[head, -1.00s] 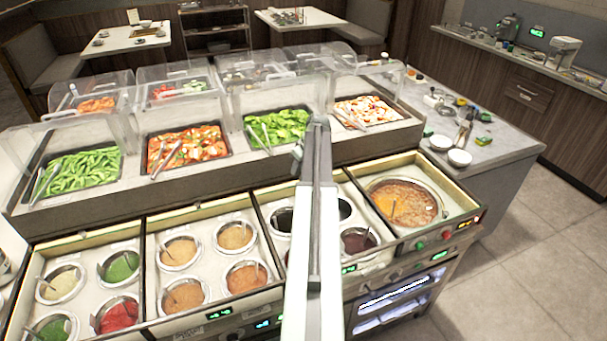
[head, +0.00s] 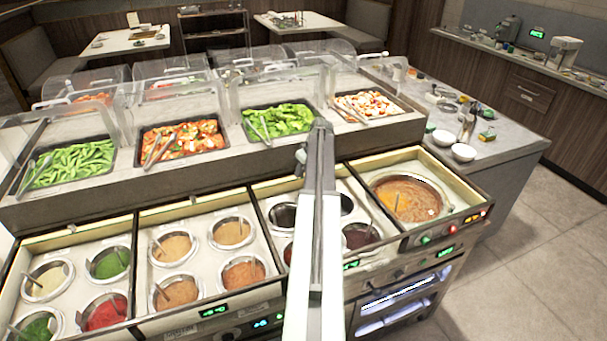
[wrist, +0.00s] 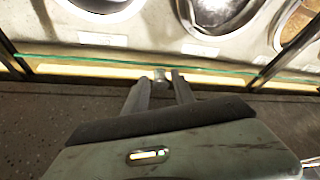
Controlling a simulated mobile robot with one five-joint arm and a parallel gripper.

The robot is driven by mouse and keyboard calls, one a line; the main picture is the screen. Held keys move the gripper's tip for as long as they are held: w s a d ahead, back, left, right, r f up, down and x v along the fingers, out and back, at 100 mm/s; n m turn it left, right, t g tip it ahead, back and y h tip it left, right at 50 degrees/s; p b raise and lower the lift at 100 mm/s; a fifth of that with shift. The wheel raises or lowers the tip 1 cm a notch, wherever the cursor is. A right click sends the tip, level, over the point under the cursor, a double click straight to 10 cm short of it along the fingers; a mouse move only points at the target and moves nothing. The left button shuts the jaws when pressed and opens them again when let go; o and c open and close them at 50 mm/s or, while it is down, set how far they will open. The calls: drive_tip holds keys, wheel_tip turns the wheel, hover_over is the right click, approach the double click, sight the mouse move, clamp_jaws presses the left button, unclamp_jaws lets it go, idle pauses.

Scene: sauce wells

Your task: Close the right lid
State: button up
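Clear curved lids stand over the food trays in the head view, with the right one (head: 345,75) by the tray of white and red food (head: 368,104). It looks raised, but its edges are hard to make out. My gripper (wrist: 165,75) shows in the wrist view with a gap between its fingers. A small grey piece shows at the fingertips; I cannot tell whether they hold it. A thin green-edged line (wrist: 100,62), like a glass edge, runs across there.
Sauce wells fill the front counter, with a large soup pot (head: 408,197) at the right. My arm hides some wells. A side counter (head: 500,125) with bowls and small items stands at the right. Floor (head: 550,240) is free beyond it.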

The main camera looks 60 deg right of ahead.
drive_tip(key=shift+r, duration=0.1)
clamp_jaws()
idle(1.2)
